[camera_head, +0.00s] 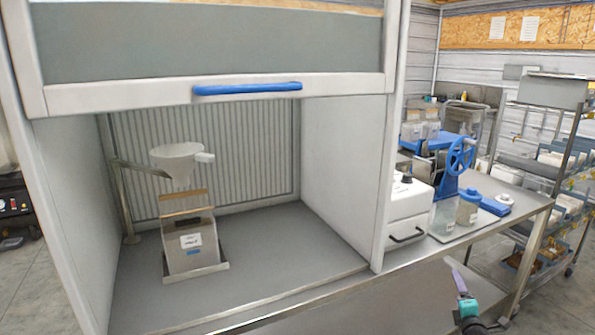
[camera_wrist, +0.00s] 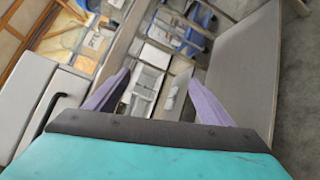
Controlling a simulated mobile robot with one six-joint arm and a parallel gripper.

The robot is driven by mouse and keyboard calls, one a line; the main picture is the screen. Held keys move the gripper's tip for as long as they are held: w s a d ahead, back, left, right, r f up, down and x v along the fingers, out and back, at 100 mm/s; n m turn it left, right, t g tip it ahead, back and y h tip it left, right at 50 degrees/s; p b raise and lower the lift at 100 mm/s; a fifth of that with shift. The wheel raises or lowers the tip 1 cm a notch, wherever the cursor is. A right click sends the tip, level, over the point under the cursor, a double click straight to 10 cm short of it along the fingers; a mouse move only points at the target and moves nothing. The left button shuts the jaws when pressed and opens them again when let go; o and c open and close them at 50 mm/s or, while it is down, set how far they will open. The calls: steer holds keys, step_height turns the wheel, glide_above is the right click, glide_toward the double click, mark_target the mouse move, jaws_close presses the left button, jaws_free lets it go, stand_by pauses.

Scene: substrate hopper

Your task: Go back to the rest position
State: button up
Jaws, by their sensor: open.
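My gripper (camera_head: 458,281) shows at the lower right of the head view, in front of the steel bench and outside the hood. In the wrist view, its two purple fingers (camera_wrist: 157,95) stand apart with nothing between them, beyond the teal body. A white funnel (camera_head: 178,160) is held by a metal stand inside the hood. A bag with a label (camera_head: 187,240) stands upright below the funnel on a metal tray (camera_head: 222,266). My gripper is well to the right of these and touches nothing that I can see.
The hood's sash with its blue handle (camera_head: 247,89) is raised. A white boxy device (camera_head: 408,212), a blue press with a handwheel (camera_head: 459,155) and jars (camera_head: 467,207) stand on the bench to the right. A shelf rack (camera_head: 555,150) stands further right. Floor shows between bench and rack.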

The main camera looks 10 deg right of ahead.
steer(key=s+a+f+m+g+y, duration=0.1)
steer(key=s+a+f+m+g, duration=0.25)
steer(key=a+f, duration=0.55)
steer(key=s+a+f+m+g, duration=0.2)
steer(key=a+f+m+g, duration=0.15)
steer(key=a+f, duration=0.45)
steer(key=s+a+f+m+g+y, duration=0.1)
steer(key=s+a+f+m+g, duration=0.4)
steer(key=f, duration=0.7)
steer(key=s+a+f+m+g+y+p, duration=0.1)
steer(key=s+a+f+g, duration=0.1)
steer(key=s+a+f, duration=0.4)
steer(key=s+a+f+m+g+y, duration=0.2)
steer(key=s+a, duration=0.3)
steer(key=a, duration=0.4)
steer(key=s+a+m+g+y, duration=0.1)
steer(key=s+a+g, duration=0.1)
steer(key=s+a, duration=0.4)
steer(key=s+a+m+g, duration=0.1)
steer(key=s+a+g, duration=0.2)
steer(key=s, duration=0.7)
steer(key=a, duration=0.2)
steer(key=shift+a+y+p, duration=0.3)
steer(key=shift+a+y, duration=0.1)
